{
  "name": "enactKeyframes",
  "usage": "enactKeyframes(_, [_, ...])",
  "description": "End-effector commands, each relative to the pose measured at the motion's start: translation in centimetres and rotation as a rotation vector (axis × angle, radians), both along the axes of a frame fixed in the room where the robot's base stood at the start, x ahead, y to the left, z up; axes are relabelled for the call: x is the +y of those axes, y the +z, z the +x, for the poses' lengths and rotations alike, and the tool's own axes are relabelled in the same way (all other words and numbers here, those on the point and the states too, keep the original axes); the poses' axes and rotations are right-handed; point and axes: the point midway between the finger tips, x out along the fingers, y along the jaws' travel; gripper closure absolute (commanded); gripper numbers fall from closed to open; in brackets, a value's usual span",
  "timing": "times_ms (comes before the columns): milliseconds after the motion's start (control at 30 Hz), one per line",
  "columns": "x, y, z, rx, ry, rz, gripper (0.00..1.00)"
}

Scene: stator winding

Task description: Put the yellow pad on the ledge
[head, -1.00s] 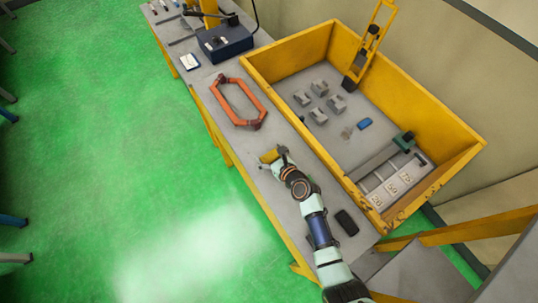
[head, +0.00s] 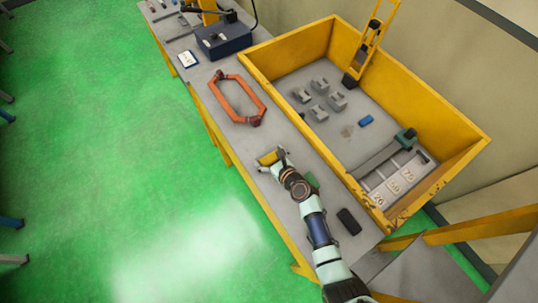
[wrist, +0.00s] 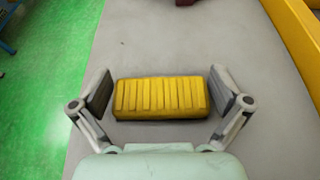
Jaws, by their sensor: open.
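The yellow pad (wrist: 160,97) is a ribbed block. In the wrist view it lies on the grey ledge (wrist: 180,40), between the fingers of my gripper (wrist: 166,96). The fingers are open, with a narrow gap at each end of the pad. In the head view the pad (head: 268,158) shows at the ledge's front side, partly hidden by my gripper (head: 272,158). The grey ledge (head: 238,140) runs along the front of the yellow-walled bin.
An orange hexagonal coil (head: 240,100) lies on the ledge beyond my gripper. A black object (head: 349,221) and a green piece (head: 312,180) lie near my arm. The yellow-walled bin (head: 400,95) holds several grey blocks and a blue piece (head: 366,120). A blue box (head: 224,38) stands at the far end.

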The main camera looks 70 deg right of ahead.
Motion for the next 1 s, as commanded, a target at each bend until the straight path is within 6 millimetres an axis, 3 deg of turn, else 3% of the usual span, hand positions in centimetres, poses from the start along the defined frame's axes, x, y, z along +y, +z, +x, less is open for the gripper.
enactKeyframes(167, [0.7,0.9,-1.0,0.001,-0.001,0.001,0.0])
enactKeyframes(600, [5.8,4.5,-8.4,0.001,-0.002,0.001,0.0])
enactKeyframes(1000, [6.4,4.9,-9.1,0.0,0.0,0.0,0.0])
